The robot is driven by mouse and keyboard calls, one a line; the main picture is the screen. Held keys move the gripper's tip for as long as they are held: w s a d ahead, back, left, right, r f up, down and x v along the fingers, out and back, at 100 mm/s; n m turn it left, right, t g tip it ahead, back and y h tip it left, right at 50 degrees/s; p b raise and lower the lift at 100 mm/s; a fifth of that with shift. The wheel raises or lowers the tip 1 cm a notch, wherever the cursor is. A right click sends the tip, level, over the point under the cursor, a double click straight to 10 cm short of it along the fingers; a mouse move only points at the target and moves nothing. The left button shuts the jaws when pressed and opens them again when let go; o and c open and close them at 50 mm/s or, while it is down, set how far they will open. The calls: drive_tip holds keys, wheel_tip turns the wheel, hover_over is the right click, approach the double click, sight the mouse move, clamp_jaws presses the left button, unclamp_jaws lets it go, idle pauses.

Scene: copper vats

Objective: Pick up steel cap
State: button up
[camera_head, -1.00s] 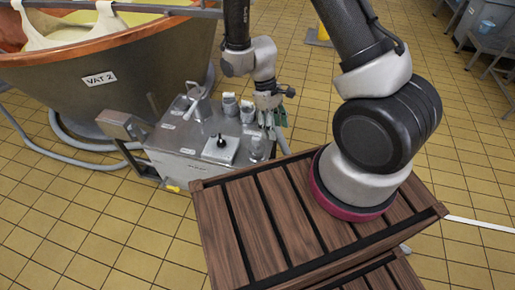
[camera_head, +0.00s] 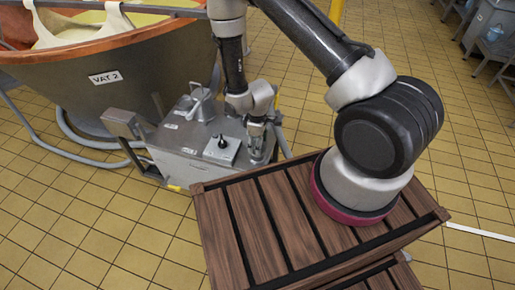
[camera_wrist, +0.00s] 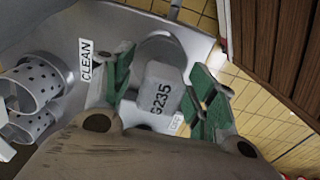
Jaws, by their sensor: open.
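The steel cap (camera_wrist: 158,92) is a grey piece marked "G235" on the top of a steel cabinet (camera_wrist: 150,20), seen in the wrist view. My gripper (camera_wrist: 162,68) is open, with one green-padded finger on either side of the cap. Gaps show between the cap and the pads, and I cannot tell if either touches. In the head view my gripper (camera_head: 257,142) is low over the right end of the cabinet top, and the cap is mostly hidden by it.
Perforated steel cylinders (camera_wrist: 36,84) stand left of the fingers, by a "CLEAN" label (camera_wrist: 86,60). A black knob on a plate (camera_head: 222,146) sits left of my gripper. A wooden slatted crate (camera_head: 230,250) is close in front, and the copper vat (camera_head: 150,75) stands behind left.

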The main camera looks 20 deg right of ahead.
drive_tip(key=shift+f, duration=0.2)
drive_tip(key=c, duration=1.2)
drive_tip(key=shift+c, duration=0.2)
drive_tip(key=shift+r, duration=0.1)
wheel_tip(320, 180, up, 10)
drive_tip(key=shift+f, duration=0.1)
wheel_tip(320, 180, up, 7)
drive_tip(key=shift+f, duration=0.2)
idle(0.6)
